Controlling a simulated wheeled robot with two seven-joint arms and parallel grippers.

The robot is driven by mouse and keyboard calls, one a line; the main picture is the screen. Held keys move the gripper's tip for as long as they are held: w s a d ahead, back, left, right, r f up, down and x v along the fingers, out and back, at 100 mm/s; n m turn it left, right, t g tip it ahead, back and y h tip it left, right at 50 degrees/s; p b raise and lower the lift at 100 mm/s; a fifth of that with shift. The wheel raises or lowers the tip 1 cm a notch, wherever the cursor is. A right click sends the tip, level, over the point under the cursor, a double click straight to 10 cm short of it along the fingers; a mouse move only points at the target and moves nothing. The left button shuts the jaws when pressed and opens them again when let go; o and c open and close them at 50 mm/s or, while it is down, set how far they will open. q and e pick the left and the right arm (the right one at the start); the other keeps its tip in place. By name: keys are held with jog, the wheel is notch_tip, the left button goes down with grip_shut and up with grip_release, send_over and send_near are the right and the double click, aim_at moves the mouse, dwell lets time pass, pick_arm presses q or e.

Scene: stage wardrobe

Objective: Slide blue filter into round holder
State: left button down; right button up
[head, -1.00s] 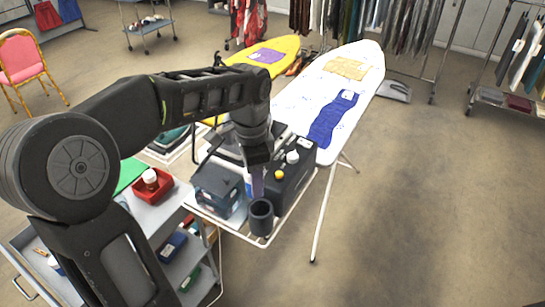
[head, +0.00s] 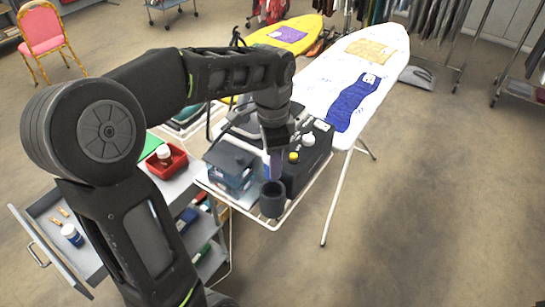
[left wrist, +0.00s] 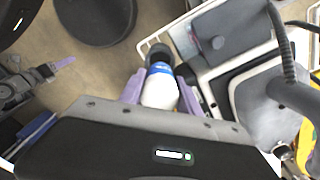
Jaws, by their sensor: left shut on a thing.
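The blue filter, a white cylinder with a blue band (left wrist: 160,90), sits between the purple fingers of my left gripper (left wrist: 155,92) in the left wrist view, blue end away from the palm. The round holder, a dark open cup (head: 272,203), is fixed at the front corner of the ironing board's wire rack. In the head view my left gripper (head: 275,168) points down just above the cup, hiding most of the filter. The cup (left wrist: 155,50) shows just beyond the filter's blue end; I cannot tell whether they touch. My right gripper (left wrist: 62,63) seems to show at the left wrist view's left edge, jaws unclear.
A dark box (head: 308,160) with yellow and white caps and a blue-grey box (head: 229,168) stand on the rack beside the holder. A trolley with a red tray (head: 166,160) and an open drawer (head: 45,222) is at left. The floor at right is clear.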

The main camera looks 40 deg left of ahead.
pick_arm(q)
notch_tip(320, 180, down, 5)
jog(key=b, duration=0.3)
jog(key=shift+b, duration=0.35)
jog(key=shift+f+b, duration=1.1)
jog(key=shift+f, duration=0.4)
jog(key=shift+s+d+f+b, duration=0.1)
jog(key=shift+s+f+b, duration=0.25)
jog(key=shift+f, duration=0.15)
jog(key=c, duration=0.8)
grip_release()
jog(key=shift+f, duration=0.15)
jog(key=shift+o, duration=0.2)
jog(key=r, duration=0.9)
jog(key=shift+w+a+r, duration=0.2)
jog(key=shift+w+r, duration=0.05)
jog(key=shift+w, duration=0.05)
